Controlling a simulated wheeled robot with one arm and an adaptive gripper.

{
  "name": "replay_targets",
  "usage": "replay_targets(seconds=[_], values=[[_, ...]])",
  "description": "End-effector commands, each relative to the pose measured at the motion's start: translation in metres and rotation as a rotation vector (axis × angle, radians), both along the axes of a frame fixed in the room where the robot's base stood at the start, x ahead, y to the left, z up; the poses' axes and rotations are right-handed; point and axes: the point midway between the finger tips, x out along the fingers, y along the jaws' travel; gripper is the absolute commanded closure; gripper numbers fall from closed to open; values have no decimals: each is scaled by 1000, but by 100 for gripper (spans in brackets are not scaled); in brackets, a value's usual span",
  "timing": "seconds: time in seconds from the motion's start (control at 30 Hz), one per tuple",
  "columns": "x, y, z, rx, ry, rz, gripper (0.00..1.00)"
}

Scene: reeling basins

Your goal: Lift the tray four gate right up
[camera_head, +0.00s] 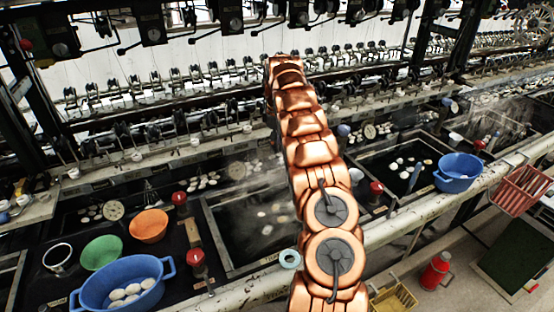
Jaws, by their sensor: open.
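I cannot pick out a gate marked as tray four; the labels on the basin edges are too small to read. A dark water basin (222,215) with pale cocoons lies left of my copper arm, and another basin (392,150) lies right of it. My arm reaches up the middle toward the reeling machinery. My gripper is not visible, and the arm hides part of the bench.
A blue basin of cocoons (92,291), a green bowl (101,252) and an orange bowl (149,225) crowd the left. Red-topped posts (196,257) stand beside the basins. A blue tub (457,169) and red crate (522,188) are right. Reeling machinery spans the back.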

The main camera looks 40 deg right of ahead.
Motion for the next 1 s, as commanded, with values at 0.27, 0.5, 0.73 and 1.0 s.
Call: replay_targets(seconds=[0.27, 0.5, 0.73, 1.0], values=[[-2, 1, -25, 4, 6, -1, 42], [-1, 1, -57, 2, 3, -1, 42], [0, 1, -72, 1, 2, 0, 42], [0, 1, -73, 0, 0, 0, 42]])
